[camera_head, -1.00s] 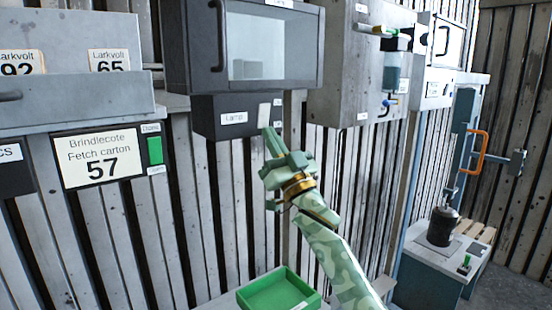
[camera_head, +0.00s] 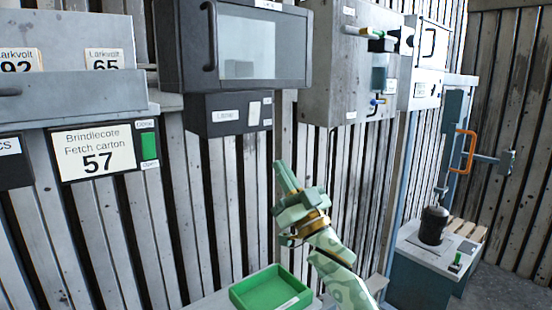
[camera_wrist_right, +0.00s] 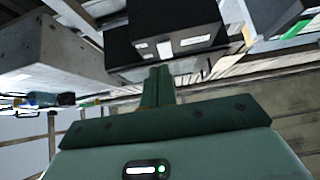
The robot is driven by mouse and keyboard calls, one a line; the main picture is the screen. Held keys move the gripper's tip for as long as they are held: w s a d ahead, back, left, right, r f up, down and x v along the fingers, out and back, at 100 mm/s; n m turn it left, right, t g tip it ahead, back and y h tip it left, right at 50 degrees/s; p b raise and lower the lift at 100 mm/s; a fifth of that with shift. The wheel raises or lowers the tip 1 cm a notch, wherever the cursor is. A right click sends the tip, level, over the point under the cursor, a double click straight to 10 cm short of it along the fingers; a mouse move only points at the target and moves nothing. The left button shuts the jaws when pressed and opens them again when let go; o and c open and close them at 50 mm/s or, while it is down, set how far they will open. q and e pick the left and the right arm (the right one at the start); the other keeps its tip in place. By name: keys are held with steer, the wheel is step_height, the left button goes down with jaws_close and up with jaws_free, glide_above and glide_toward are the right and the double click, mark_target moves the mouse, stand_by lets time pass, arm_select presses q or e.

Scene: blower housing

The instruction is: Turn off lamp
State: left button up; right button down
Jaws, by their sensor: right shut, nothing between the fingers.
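My left gripper is not in view.
A grey box (camera_head: 345,60) with knobs is right of the cabinet. The Fetch carton sign (camera_head: 95,152) and a green Close/Open switch (camera_head: 149,146) are at left. Slatted wall lies between.

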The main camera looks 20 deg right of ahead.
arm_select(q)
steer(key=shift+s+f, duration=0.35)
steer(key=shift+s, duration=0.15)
arm_select(e)
steer(key=v, duration=0.3)
steer(key=shift+s, duration=0.15)
